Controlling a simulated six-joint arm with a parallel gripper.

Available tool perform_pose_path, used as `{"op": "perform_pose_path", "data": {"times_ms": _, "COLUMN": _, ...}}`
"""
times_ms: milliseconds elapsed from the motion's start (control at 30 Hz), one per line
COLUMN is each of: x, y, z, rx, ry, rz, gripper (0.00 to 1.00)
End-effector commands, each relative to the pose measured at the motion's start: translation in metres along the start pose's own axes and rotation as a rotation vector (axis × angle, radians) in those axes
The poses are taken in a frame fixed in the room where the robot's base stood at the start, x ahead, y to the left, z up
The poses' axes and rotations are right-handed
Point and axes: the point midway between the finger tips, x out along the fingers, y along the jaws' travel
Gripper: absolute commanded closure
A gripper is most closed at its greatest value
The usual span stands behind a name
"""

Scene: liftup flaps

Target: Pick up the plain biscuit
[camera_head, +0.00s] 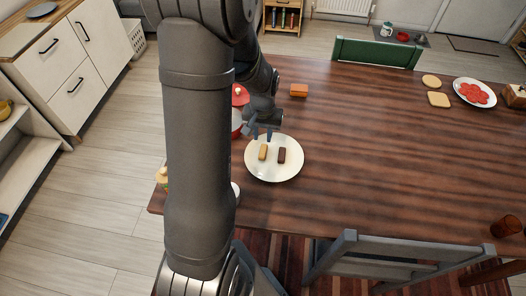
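The plain biscuit (263,152) is a small pale tan bar lying on a white round plate (290,171). A dark brown biscuit (282,155) lies beside it on the right, with a narrow gap between them. My gripper (262,134) is at the far rim of the plate in the picture, just beyond the plain biscuit. Its two fingers point down and look spread apart, with nothing seen between them. Its exact height over the plate is hard to tell.
A red-and-white object (237,122) stands left of my gripper, partly hidden by my arm. An orange block (299,90) lies behind the plate. A plate with red slices (475,92) is at the far right. The table (380,160) is clear right of the biscuits.

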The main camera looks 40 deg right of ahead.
Motion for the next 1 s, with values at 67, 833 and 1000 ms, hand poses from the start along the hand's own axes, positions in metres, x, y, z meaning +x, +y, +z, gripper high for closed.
{"op": "perform_pose_path", "data": {"times_ms": 67, "x": 0.011, "y": 0.000, "z": 0.000, "rx": 0.000, "ry": -0.002, "rz": 0.000, "gripper": 0.73}}
{"op": "perform_pose_path", "data": {"times_ms": 833, "x": 0.073, "y": 0.002, "z": 0.007, "rx": 0.000, "ry": 0.001, "rz": 0.000, "gripper": 0.73}}
{"op": "perform_pose_path", "data": {"times_ms": 1000, "x": 0.073, "y": 0.002, "z": 0.007, "rx": 0.000, "ry": 0.001, "rz": 0.000, "gripper": 0.81}}
